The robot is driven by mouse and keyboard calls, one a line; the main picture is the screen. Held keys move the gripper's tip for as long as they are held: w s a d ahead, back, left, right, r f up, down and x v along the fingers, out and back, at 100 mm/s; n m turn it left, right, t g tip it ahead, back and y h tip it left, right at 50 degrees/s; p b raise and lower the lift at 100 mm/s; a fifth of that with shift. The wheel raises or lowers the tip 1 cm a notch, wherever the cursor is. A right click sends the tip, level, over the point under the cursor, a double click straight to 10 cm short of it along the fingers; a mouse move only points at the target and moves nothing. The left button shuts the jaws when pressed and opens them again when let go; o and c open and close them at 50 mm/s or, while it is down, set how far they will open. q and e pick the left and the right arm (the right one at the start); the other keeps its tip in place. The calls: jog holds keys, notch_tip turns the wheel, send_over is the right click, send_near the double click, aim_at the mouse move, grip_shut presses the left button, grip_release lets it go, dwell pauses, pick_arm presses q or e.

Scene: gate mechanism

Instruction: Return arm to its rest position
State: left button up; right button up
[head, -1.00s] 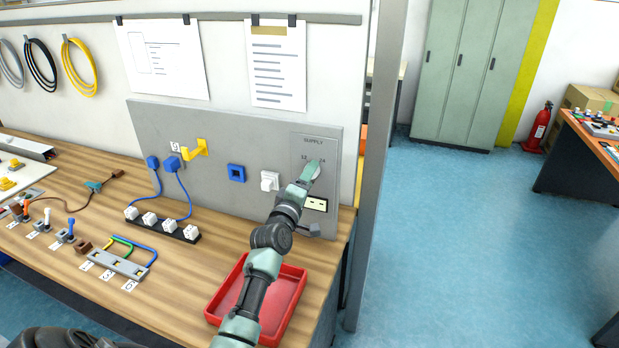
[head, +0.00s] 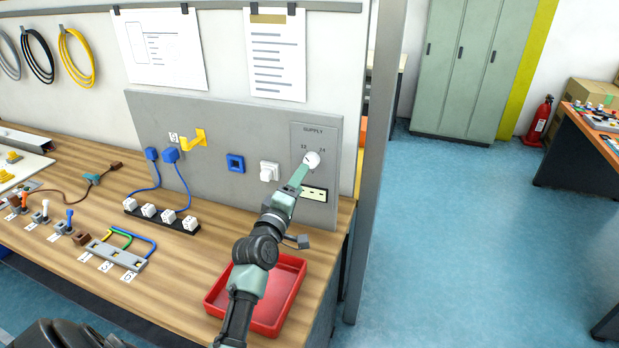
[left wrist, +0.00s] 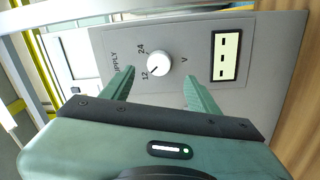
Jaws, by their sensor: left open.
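The supply panel (head: 327,140) is on the right of the grey board, with a round white knob (head: 312,159) between the marks 12 and 24. In the left wrist view the knob (left wrist: 159,63) has its dark pointer towards 12. My left gripper (head: 300,174) is in front of the panel, just below the knob in the head view. In the left wrist view its two green fingers (left wrist: 159,76) are spread apart with nothing between them, and the knob shows free beyond the tips. My right gripper is not in view.
A red tray (head: 293,300) stands on the bench under my left arm. The board also carries a white switch (head: 269,171), a blue square socket (head: 235,163) and a yellow hook (head: 194,140). A grey post (head: 367,200) is close on the right, with open floor beyond.

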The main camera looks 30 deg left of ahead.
pick_arm(q)
jog(key=s+d+f+m+g+h, duration=0.5)
jog(key=s+d+f+m+g, duration=0.2)
jog(key=s+d+f+m, duration=0.7)
jog(key=s+d+f+m+g, duration=0.3)
jog(key=s+g, duration=0.1)
jog(key=s, duration=0.6)
jog(key=s+d+f+m+g, duration=0.2)
jog(key=s+d+f+g, duration=0.15)
jog(key=s, duration=0.75)
notch_tip(320, 180, down, 28)
jog(key=s+f+g+b, duration=0.1)
jog(key=s+g+b, duration=0.1)
jog(key=s+a+f+m+b, duration=0.1)
jog(key=s+a+f, duration=0.2)
jog(key=s+f, duration=1.3)
jog(key=shift+s+f+g+y, duration=0.3)
jog(key=shift+s+g+y, duration=0.05)
jog(key=shift+g+y, duration=0.1)
